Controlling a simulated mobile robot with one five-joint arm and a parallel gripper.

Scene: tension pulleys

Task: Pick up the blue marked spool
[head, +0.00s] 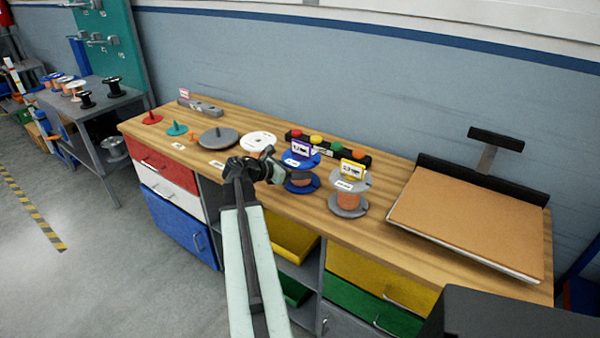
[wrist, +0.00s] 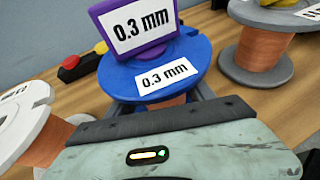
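The blue marked spool (head: 312,161) stands upright on the wooden workbench, with blue flanges and a copper winding. Its top flange (wrist: 158,69) bears a white "0.3 mm" label, and a purple tag with the same marking stands on it. My gripper (head: 280,170) is at the spool's near left side. In the wrist view its dark fingers (wrist: 160,104) are spread, one on either side of the winding, just under the top flange. The winding and lower flange are mostly hidden there by my gripper. I see no clear contact.
A grey spool (head: 350,192) with a yellow tag stands close on the right. A white spool (head: 258,143) is close on the left. A black strip with coloured knobs (head: 318,147) lies behind. A cork-topped board (head: 465,215) fills the bench's right end.

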